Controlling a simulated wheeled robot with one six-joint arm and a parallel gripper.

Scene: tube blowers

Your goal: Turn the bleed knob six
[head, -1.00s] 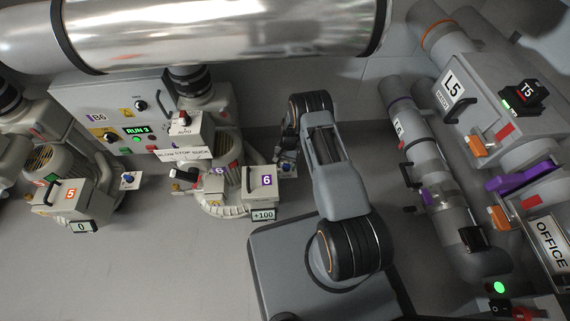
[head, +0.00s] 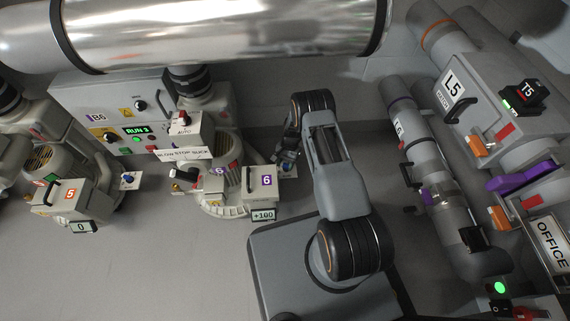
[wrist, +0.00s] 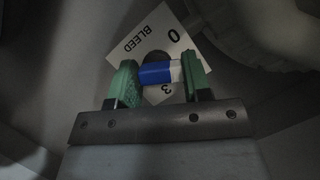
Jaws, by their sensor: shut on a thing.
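My gripper (wrist: 160,78) has its two green fingers on either side of the blue and white bleed knob (wrist: 153,73) in the wrist view and is shut on it. Behind the knob is a white plate (wrist: 152,28) marked BLEED, with a 0 and a 3 visible. The knob hides part of the plate. In the head view my gripper (head: 284,157) is at the right side of blower 6 (head: 236,190), over its small plate (head: 290,171). The knob is mostly covered by my gripper there. The blower's display (head: 263,215) reads +100.
Blower 5 (head: 68,203) stands to the left with a display (head: 82,227) reading 0. Cabinet B6 (head: 120,110) is behind. A large shiny pipe (head: 210,30) crosses above. Pipe L6 (head: 425,150) stands to the right of my arm. Floor is free at lower left.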

